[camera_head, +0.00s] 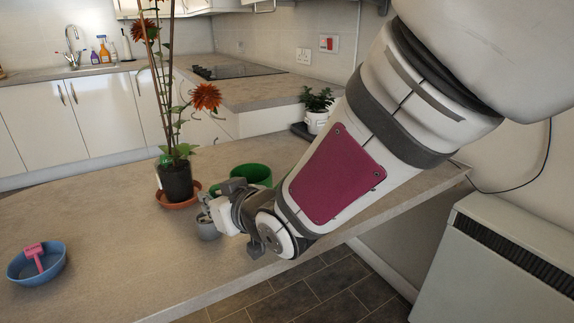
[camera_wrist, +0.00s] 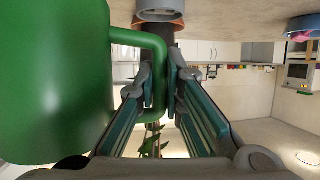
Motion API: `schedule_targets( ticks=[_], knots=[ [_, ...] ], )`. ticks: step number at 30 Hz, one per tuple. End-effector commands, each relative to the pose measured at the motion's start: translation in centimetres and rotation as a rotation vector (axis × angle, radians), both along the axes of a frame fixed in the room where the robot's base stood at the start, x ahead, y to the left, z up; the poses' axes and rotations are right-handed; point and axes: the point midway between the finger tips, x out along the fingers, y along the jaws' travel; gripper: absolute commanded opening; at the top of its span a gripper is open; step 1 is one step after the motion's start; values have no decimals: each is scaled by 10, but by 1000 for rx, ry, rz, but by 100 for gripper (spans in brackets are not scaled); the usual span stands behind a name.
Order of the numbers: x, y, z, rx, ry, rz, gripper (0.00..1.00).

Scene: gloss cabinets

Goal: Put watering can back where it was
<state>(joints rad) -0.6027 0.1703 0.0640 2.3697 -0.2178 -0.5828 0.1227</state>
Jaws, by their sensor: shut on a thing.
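The green watering can (camera_head: 252,174) is in the head view beside my gripper (camera_head: 212,198), partly hidden behind it. In the wrist view the can's body (camera_wrist: 52,70) fills the left side. Its looped green handle (camera_wrist: 161,75) runs between the two fingers of my gripper (camera_wrist: 158,78). The gripper is shut on this handle. The can's base is hidden in the head view, so I cannot tell whether it touches the counter.
A potted red-flowered plant (camera_head: 175,180) on a terracotta saucer stands just left of my gripper. A blue bowl (camera_head: 36,268) holds a pink tool. A white-potted plant (camera_head: 317,119) stands behind.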

Motion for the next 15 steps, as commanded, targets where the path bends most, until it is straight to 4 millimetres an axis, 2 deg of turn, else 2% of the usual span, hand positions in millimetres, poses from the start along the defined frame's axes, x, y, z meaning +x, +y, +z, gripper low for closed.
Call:
schedule_targets(
  ticks=[1, 9, 15],
  knots=[
    [15, -3, -1, 1, -2, -5, 0],
    [79, -17, -8, 1, -2, -5, 0],
    [110, -23, -10, 2, -3, -2, 0]
  ],
)
